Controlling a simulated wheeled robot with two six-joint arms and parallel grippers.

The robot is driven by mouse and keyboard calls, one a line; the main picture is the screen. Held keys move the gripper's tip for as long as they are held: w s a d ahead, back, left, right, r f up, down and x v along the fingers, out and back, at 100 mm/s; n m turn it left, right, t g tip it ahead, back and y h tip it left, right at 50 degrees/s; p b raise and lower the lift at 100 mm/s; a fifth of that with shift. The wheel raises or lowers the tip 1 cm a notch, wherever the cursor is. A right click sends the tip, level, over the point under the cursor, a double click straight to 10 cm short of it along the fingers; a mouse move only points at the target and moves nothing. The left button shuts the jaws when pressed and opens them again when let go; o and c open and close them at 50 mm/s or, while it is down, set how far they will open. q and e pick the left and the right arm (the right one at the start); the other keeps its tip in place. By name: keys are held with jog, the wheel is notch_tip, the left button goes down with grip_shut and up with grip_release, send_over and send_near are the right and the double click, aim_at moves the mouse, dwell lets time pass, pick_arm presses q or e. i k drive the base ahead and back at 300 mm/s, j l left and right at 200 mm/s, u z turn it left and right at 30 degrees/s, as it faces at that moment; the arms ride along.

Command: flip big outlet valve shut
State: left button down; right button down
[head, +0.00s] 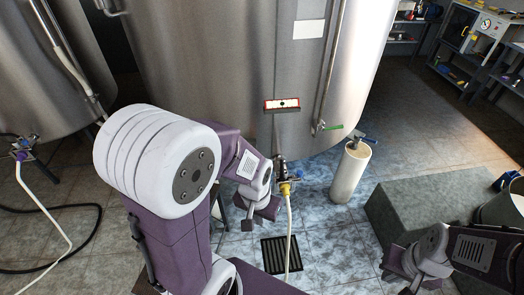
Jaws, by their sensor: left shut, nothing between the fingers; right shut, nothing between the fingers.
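The big outlet valve (281,168) sits low on the front of the large steel tank (210,60). A yellow fitting (285,189) and a pale hose hang from it. A blue part shows at its right side; which way the handle points is too small to tell. My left gripper (249,222) is shut and empty, just left of and below the valve, apparently apart from it. My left arm covers part of the tank's lower front. My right gripper (401,284) is shut and empty at the lower right, far from the valve.
A floor drain (281,254) lies below. A grey block (425,200) and a bucket (502,210) are at right. Another tank (40,75) stands left.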

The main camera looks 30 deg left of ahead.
aim_at(281, 160)
jog(key=i+j+u, duration=0.25)
jog(key=i+j, duration=0.25)
jog(key=i+j+u, duration=0.25)
jog(key=i, duration=0.35)
jog(key=j, duration=0.1)
